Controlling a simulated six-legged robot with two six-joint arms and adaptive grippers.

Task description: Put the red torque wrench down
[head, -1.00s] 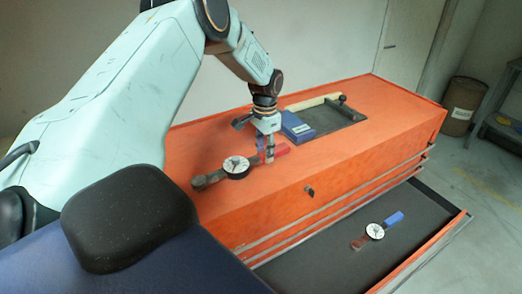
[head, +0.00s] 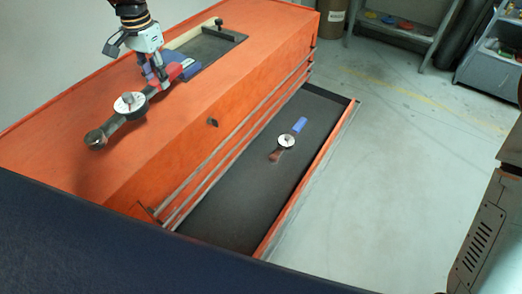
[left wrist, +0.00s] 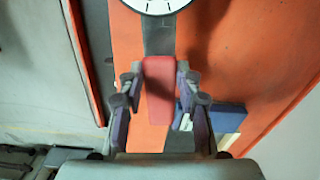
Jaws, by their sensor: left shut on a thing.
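The red torque wrench has a red handle (head: 176,73), a round white dial (head: 130,103) and a dark head. It is over the orange top of the tool chest (head: 60,110), close to the surface; I cannot tell whether it touches. My left gripper (head: 157,82) is shut on the wrench by its red handle, which also shows between the fingers in the left wrist view (left wrist: 158,88). The dial is cut off at that view's top edge (left wrist: 157,5). My right gripper is not in view.
A blue-handled wrench with a dial (head: 286,141) lies in the open drawer (head: 225,205) below. A dark recess (head: 220,45) with a pale bar is on the chest top behind the gripper. A brown barrel (head: 320,18) and shelves stand at the back. The chest top's left side is clear.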

